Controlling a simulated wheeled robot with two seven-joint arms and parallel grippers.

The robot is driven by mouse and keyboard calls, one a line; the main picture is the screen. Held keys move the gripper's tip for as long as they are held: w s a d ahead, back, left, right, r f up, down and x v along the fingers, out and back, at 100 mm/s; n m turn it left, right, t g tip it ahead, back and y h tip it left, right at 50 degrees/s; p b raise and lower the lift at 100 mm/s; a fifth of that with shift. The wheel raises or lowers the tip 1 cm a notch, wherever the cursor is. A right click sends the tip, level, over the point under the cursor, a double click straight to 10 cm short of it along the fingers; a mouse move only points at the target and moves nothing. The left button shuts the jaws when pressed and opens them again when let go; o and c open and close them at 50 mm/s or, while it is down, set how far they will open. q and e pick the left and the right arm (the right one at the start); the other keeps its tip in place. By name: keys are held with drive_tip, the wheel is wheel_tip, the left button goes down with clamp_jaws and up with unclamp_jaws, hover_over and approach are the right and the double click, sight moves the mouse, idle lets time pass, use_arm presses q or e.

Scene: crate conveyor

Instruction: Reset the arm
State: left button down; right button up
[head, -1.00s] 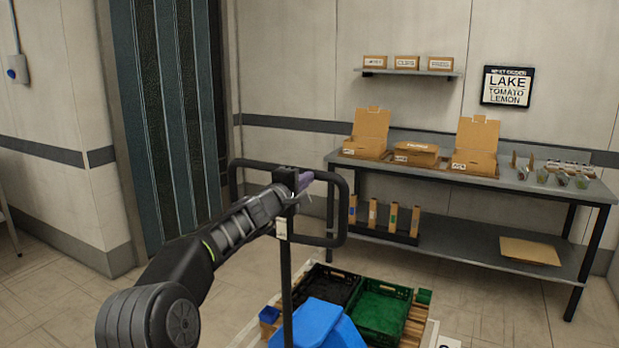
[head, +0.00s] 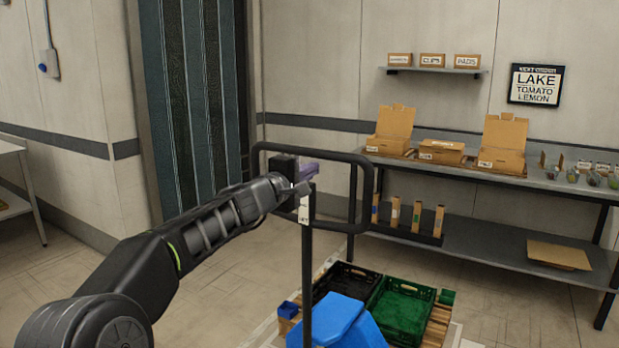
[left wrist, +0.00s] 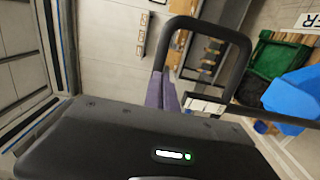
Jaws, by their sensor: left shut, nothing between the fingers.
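My left arm reaches in from the lower left in the head view. Its left gripper (head: 308,171) is raised near the upper part of a black tubular handle frame (head: 366,200). Its purple fingers are shut and empty. In the left wrist view the purple fingers (left wrist: 162,92) lie together, with the handle frame (left wrist: 246,50) close beside them. I cannot tell whether they touch the frame. My right gripper is not in view.
A grey workbench (head: 480,172) with open cardboard boxes stands at the back right. A white table (head: 12,147) stands at the left edge. Floor between is open.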

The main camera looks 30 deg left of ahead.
use_arm(q)
drive_tip(key=shift+s, duration=0.1)
idle(0.5)
